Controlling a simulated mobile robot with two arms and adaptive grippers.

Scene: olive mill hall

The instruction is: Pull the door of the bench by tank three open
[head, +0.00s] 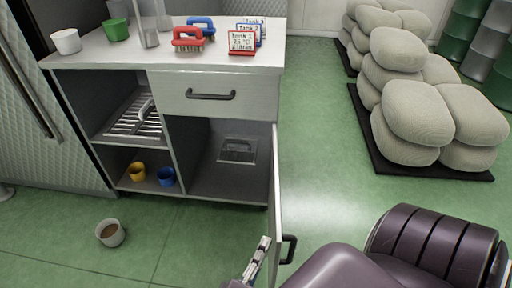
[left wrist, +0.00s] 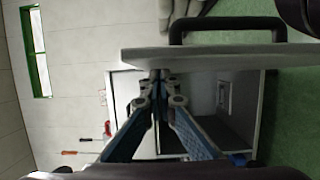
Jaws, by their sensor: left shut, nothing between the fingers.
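The bench (head: 170,62) stands at upper left with its cupboard door (head: 276,190) swung wide open, seen nearly edge-on. The door's black handle (head: 289,249) is on its outer face, at the right. My left gripper (head: 264,243) is shut and empty, on the inner side of the door near its free end. In the left wrist view the fingertips (left wrist: 159,80) meet close to the door panel (left wrist: 215,56), with the handle (left wrist: 228,24) on the far side. I cannot tell whether they touch the panel. My right gripper is not in view.
The open compartment shows a grey panel (head: 238,151). A cup (head: 110,232) lies on the floor at left. Stacked sacks (head: 405,115) sit on a dark pallet at right. Brushes (head: 188,38) and tank cards (head: 242,42) stand on the bench. Green floor between door and sacks is clear.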

